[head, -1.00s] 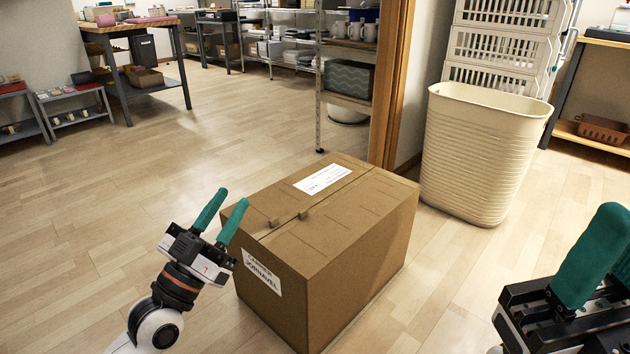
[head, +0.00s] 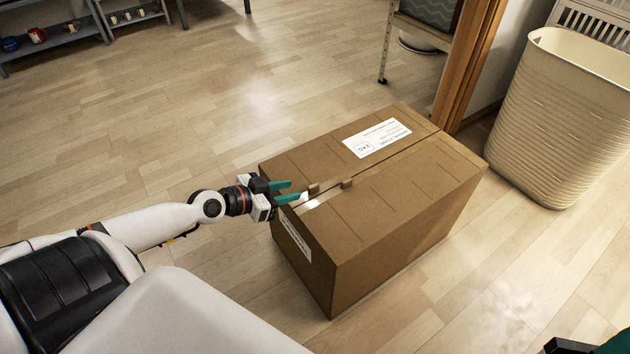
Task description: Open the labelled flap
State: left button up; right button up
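A closed brown cardboard box (head: 400,235) stands on the floor in the middle of the head view. Its top has two flaps meeting at a lengthwise seam. The labelled flap (head: 335,155), on the far left side, carries a white printed label (head: 377,138). Two small raised tabs stand near the seam, a left tab (head: 314,188) and a right tab (head: 346,183). My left gripper (head: 296,191) is over the box's left edge, its green fingers apart and pointing at the left tab. I cannot tell whether they touch it. My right gripper (head: 590,346) barely shows in the bottom right corner.
A grey shelf (head: 45,45) is at the top left. The wooden floor is open left of and behind the box.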

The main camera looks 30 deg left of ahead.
aim_at(311, 186)
pick_arm(q)
jog(key=x, duration=0.8)
jog(key=shift+w+f, duration=0.1)
jog(key=shift+w, duration=0.2)
jog(key=shift+d, duration=0.1)
grip_shut()
